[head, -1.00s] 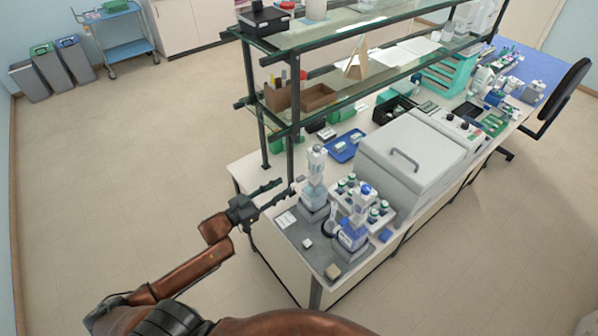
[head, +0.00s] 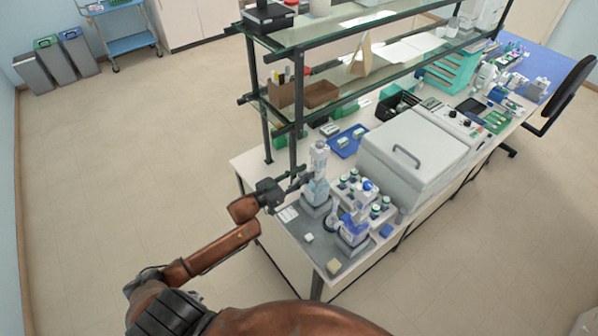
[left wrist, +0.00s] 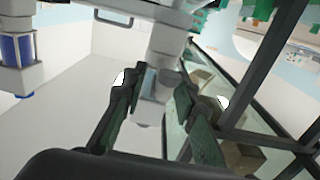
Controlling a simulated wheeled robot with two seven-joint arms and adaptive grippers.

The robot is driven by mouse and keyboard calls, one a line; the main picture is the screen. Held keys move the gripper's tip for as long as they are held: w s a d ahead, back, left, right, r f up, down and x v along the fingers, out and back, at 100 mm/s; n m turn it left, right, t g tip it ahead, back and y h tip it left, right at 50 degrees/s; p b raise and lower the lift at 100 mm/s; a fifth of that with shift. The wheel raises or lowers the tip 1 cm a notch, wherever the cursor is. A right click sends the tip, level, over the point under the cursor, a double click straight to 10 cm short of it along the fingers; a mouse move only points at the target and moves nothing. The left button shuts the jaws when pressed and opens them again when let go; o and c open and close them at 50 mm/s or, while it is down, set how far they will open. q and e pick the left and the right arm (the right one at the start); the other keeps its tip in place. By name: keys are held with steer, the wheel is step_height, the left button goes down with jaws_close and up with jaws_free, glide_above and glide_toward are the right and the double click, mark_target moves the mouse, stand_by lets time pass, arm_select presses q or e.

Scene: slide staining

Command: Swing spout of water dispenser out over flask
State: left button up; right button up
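A tall bottle-top dispenser (head: 318,160), white above and pale blue below, stands on a grey block at the tray's back left. A second dispenser (head: 354,228) with a blue body stands in front of it to the right. Which holds water I cannot read, and I cannot make out a flask clearly. My left gripper (head: 304,181) is at the left side of the pale dispenser. In the left wrist view, its fingers (left wrist: 154,108) are open on either side of a white upright part (left wrist: 158,50); contact is unclear. My right gripper is out of view.
A glass shelf unit (head: 292,112) rises behind the dispensers. A large lidded grey machine (head: 410,150) stands to the right.

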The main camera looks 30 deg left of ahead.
arm_select(q)
jaws_close()
stand_by(0.3)
